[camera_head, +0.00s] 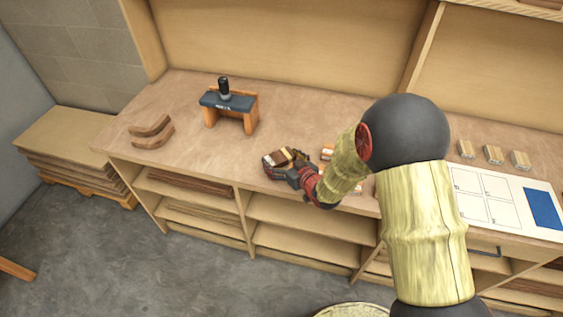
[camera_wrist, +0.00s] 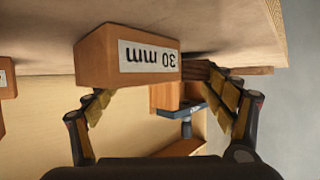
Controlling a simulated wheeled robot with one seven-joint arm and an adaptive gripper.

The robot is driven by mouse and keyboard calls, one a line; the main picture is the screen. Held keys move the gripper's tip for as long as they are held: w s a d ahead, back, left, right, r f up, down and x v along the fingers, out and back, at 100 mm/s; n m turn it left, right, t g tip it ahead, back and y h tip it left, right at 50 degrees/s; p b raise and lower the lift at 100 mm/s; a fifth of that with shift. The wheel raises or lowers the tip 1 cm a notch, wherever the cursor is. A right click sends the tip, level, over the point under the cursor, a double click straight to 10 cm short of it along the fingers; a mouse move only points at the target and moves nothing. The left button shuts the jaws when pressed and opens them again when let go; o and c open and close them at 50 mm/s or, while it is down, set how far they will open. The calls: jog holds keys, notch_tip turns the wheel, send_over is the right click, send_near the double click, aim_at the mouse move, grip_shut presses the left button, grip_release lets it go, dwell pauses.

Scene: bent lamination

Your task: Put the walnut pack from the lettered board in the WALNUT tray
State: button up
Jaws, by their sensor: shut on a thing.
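My gripper (camera_head: 287,165) is at the front edge of the bench, with its fingers around a brown block. In the wrist view a brown block (camera_wrist: 97,58) with a white "30 mm" label, upside down, stands between and in front of my fingers (camera_wrist: 165,95). It hides part of the left fingertip. I cannot tell whether this block is the walnut pack. The lettered board (camera_head: 483,202) is white with outlined boxes and a blue patch, at the right of the bench. No WALNUT tray can be made out.
A dark blue-topped press (camera_head: 229,102) on orange legs stands left of centre. Curved brown pieces (camera_head: 152,133) lie at far left. An orange labelled block (camera_head: 327,152) is beside my gripper. Several pale blocks (camera_head: 493,155) stand behind the board.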

jog(key=shift+f, duration=0.25)
jog(key=shift+f, duration=0.2)
jog(key=o, duration=1.1)
jog(key=shift+c, duration=0.2)
jog(key=shift+o, duration=0.5)
